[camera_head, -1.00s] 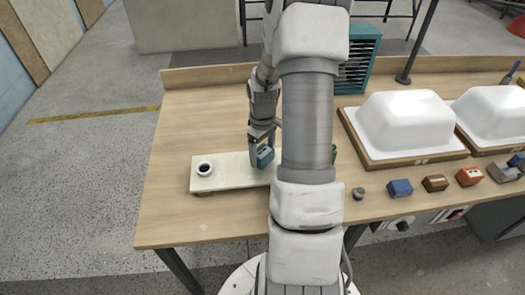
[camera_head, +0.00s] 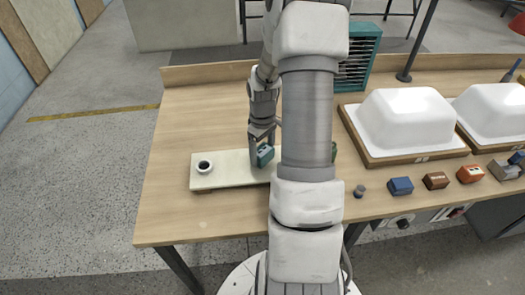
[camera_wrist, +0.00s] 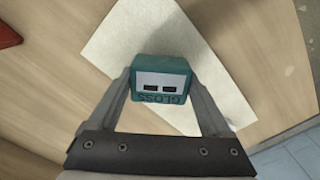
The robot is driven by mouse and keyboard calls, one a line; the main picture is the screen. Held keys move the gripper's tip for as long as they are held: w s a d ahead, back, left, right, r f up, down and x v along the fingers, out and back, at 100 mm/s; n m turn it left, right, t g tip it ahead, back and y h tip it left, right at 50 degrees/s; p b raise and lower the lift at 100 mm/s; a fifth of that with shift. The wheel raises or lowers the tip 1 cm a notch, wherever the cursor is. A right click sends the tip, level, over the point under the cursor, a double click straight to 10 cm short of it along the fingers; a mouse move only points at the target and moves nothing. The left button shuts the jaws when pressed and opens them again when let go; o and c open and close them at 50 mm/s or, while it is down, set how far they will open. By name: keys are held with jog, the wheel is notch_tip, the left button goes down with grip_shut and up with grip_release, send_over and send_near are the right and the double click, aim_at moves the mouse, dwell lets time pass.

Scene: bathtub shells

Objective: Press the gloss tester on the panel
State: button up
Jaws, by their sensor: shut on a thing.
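The tester is over the panel's right part. I cannot tell whether its underside touches the panel. My arm hides the panel's right end.
White tub shells (camera_head: 410,122) sit on wooden boards at right. Several small blocks, such as a blue one (camera_head: 400,186), line the front edge.

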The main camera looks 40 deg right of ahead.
aim_at(262, 150)
jog(key=shift+f, duration=0.5)
dwell(1.1)
jog(key=shift+r+p, duration=2.5)
jog(key=shift+r, duration=1.05)
